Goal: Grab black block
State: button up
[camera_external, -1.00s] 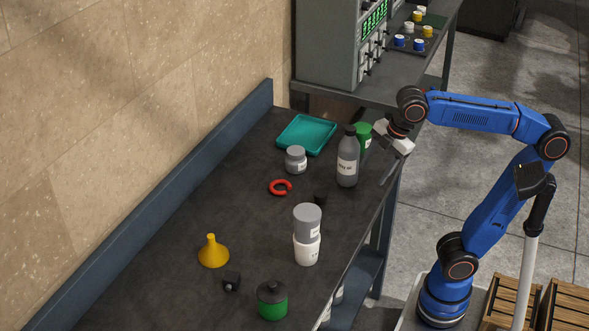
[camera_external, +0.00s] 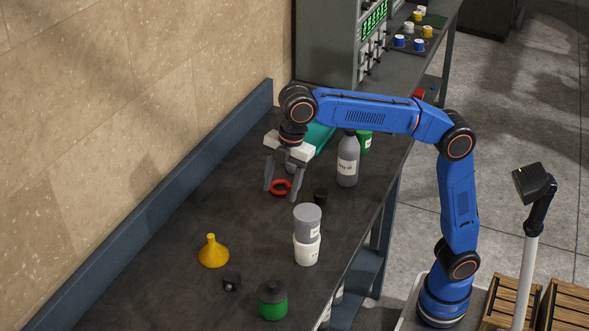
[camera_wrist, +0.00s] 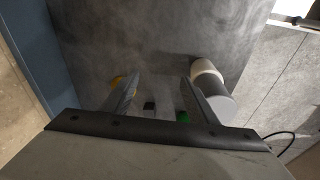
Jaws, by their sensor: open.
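A small black block (camera_external: 231,283) lies on the dark workbench (camera_external: 150,270), between the yellow funnel and the green jar. In the wrist view the black block (camera_wrist: 149,106) shows between my fingers, at a distance. My gripper (camera_external: 281,194) is open and points down over the bench, around the red ring in the picture. Its two fingers (camera_wrist: 158,82) hold nothing. A second small dark object (camera_external: 320,196) stands right of the gripper; its exact shape is unclear.
Around the block are the yellow funnel (camera_external: 213,254), the green jar with dark lid (camera_external: 272,302) and a grey-and-white container (camera_external: 307,250). A red ring (camera_external: 281,188), a grey bottle (camera_external: 347,165) and a teal tray (camera_external: 320,137) are farther back. The left bench is clear.

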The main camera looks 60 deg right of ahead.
jog(key=w+a+f+n, duration=0.1)
jog(key=w+a+f, duration=0.2)
jog(key=a, duration=0.8)
jog(key=n+g, duration=0.2)
send_over(230, 277)
jog(key=d, duration=0.1)
notch_tip(230, 277, down, 5)
jog(key=shift+d+f, duration=0.1)
jog(key=shift+a+f, duration=0.25)
jog(key=shift+f, duration=0.25)
jog(key=shift+a+f, duration=0.2)
jog(key=shift+f, duration=1.45)
jog(key=shift+a+f, duration=0.2)
jog(key=shift+f, duration=1.45)
jog(key=c, duration=1.2)
